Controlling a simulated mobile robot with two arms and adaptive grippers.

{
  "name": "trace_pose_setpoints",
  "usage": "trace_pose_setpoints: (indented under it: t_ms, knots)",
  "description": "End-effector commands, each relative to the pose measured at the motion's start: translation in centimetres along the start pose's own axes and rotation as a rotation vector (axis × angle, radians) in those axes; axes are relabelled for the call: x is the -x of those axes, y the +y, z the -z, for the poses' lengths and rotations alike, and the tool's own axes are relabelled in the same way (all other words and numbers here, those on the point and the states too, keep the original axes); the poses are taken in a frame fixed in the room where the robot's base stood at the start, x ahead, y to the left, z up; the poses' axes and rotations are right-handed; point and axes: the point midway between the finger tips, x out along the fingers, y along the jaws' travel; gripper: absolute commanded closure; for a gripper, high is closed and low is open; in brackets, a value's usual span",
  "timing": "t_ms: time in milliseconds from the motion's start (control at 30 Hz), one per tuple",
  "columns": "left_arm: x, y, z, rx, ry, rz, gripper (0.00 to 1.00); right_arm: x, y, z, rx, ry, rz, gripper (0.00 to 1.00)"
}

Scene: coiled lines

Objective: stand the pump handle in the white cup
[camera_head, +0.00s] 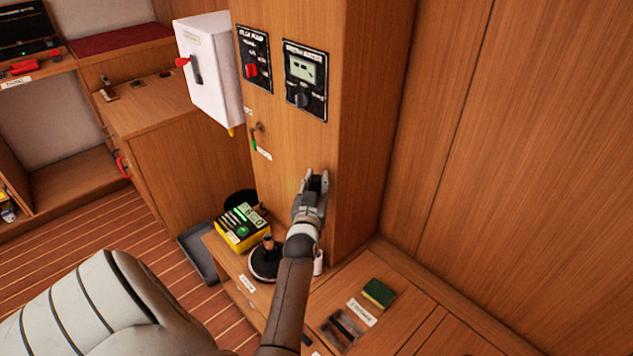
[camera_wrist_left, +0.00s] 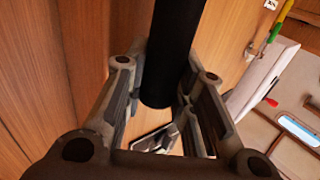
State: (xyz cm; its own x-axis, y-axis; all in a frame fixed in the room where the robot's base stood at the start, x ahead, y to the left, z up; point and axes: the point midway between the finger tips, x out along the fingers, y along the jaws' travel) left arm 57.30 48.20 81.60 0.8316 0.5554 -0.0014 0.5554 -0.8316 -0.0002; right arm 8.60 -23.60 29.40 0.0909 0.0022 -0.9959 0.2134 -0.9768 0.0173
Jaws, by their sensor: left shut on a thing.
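My left gripper (camera_head: 318,180) is raised in front of the wooden column, above the low counter. In the left wrist view, a black cylinder, apparently the pump handle (camera_wrist_left: 172,55), runs between the two fingers (camera_wrist_left: 160,105), which are shut on it. Its rounded end shows between the fingers and the rest leaves the top of the picture. In the head view the handle is hidden by the gripper. A small white piece, possibly the white cup (camera_head: 318,265), shows beside my left forearm on the counter; most of it is hidden. My right gripper is not in view.
On the counter stand a yellow device with a green display (camera_head: 241,226) and a black round base with a wooden knob (camera_head: 267,262). A green sponge (camera_head: 378,292) lies to the right, near an open recess (camera_head: 343,328). A white switch box (camera_head: 211,65) juts out upper left.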

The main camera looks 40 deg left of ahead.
Motion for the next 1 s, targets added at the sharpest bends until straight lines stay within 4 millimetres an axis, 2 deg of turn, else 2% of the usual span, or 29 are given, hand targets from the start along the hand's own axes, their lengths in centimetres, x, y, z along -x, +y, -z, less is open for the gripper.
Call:
trace_pose_setpoints:
  t_ms: [1000]
  knots:
    - [0.0, 0.0, -2.6, 0.000, 0.003, 0.000, 1.00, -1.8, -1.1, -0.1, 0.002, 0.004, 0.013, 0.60]
